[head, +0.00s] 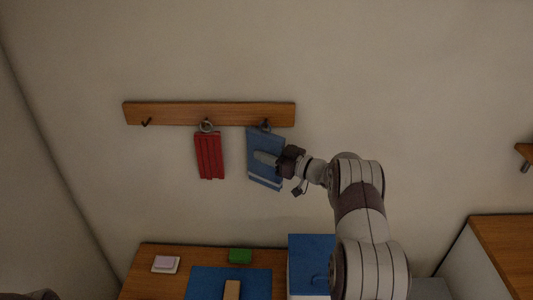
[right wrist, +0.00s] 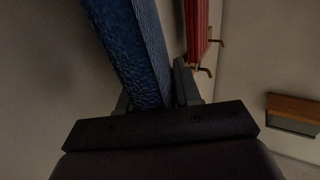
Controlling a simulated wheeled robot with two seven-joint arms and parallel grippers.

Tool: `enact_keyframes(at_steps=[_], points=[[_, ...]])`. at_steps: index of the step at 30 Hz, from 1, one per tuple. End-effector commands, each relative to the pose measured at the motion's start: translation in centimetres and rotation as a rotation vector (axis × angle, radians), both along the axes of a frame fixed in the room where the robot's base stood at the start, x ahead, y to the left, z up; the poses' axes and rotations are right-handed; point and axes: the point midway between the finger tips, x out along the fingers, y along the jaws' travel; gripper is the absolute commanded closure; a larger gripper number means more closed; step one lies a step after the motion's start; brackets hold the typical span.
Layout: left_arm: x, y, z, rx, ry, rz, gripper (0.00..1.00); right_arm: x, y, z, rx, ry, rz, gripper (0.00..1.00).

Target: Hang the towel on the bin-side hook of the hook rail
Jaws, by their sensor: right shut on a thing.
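The wooden hook rail (head: 209,113) is fixed to the wall. The blue towel (head: 264,178) with a pale stripe hangs slightly tilted under the rail's right hook (head: 266,126). A ring shows at its top by that hook; I cannot tell whether it is over the hook. My right gripper (head: 268,159) is shut on the towel's right side. In the right wrist view the blue towel (right wrist: 145,50) runs between the fingers. My left gripper is not in view.
A red cloth (head: 209,156) hangs by a ring on the middle hook, close left of the towel. The left hook (head: 146,122) is bare. Below are a wooden top with a blue mat (head: 205,283), a green block (head: 240,256) and a blue-topped box (head: 310,255).

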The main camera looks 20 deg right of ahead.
Motion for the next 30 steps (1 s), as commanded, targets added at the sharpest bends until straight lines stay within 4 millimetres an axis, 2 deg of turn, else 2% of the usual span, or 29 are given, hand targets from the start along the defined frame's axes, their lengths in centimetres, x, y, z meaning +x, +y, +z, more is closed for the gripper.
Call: enact_keyframes(at_steps=[2, 3, 5, 25, 28, 30], points=[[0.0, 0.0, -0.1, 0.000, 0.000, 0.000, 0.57, 0.0, -0.3, -0.5, 0.002, 0.012, -0.011, 1.00], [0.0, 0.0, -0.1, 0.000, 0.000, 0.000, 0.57, 0.0, -0.3, -0.5, 0.002, 0.012, -0.011, 0.54], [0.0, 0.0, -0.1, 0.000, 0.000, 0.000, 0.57, 0.0, -0.2, -0.5, 0.002, 0.011, -0.010, 0.37], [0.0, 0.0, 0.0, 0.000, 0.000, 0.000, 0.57, 0.1, -0.1, 0.0, -0.002, 0.001, -0.006, 0.37], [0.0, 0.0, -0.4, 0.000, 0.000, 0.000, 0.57, -0.4, -0.6, -0.1, -0.003, 0.000, -0.007, 0.37], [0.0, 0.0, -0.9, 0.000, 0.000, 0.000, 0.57, -1.5, -1.3, -0.3, -0.003, 0.001, -0.009, 0.37]])
